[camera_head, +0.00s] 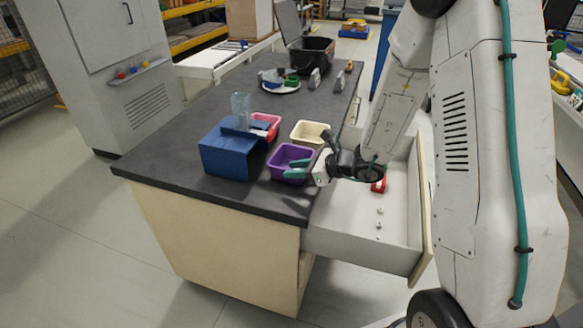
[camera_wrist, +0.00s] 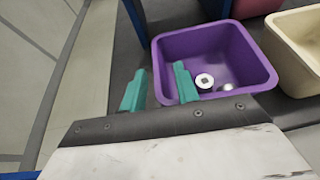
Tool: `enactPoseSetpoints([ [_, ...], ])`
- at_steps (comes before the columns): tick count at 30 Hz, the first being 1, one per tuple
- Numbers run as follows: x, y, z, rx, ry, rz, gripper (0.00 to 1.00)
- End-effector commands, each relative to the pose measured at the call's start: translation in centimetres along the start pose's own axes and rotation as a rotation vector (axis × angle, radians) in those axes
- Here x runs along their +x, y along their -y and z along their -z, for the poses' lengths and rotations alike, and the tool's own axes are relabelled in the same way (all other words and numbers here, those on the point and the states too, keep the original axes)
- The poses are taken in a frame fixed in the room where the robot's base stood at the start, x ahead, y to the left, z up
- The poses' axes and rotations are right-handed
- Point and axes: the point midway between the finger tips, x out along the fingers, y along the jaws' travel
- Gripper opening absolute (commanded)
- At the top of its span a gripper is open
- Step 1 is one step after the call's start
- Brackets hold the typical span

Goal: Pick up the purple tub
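The purple tub (camera_head: 280,170) stands on the dark worktop near its front right edge. In the wrist view the tub (camera_wrist: 245,48) holds a pale nut-like piece (camera_wrist: 204,81) and a small shiny piece (camera_wrist: 227,87). My gripper (camera_head: 296,170) is at the tub, with its teal fingers apart. In the wrist view my gripper (camera_wrist: 160,69) has one finger outside the tub's left wall and the other over the inside. The wall appears to lie between them, and I cannot tell whether either finger touches it.
A cream tub (camera_head: 311,133) stands close beside the purple one, with a pink tub (camera_head: 266,121) behind. A blue box (camera_head: 226,157) is to the left. An open drawer (camera_head: 340,237) sticks out below my arm, holding a red item (camera_head: 378,186) and small pieces.

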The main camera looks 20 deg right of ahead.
Motion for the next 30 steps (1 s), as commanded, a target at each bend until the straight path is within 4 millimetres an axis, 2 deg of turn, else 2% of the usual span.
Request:
enactPoseSetpoints([
  [3, 2.1, -0.1, 0.1, -0.001, -0.002, -0.003, 0.31],
  [6, 3.2, 0.0, 0.0, -0.001, -0.001, -0.002, 0.31],
  [15, 3.7, 0.0, 0.0, 0.0, -0.001, 0.0, 0.31],
  [16, 3.7, 0.0, 0.0, 0.0, -0.001, 0.0, 0.25],
  [18, 3.7, 0.0, 0.0, 0.0, -0.001, 0.0, 0.06],
  [19, 3.7, 0.0, 0.0, 0.0, -0.001, 0.0, 0.0],
  [30, 3.7, 0.0, -0.1, 0.0, -0.001, 0.0, 0.0],
])
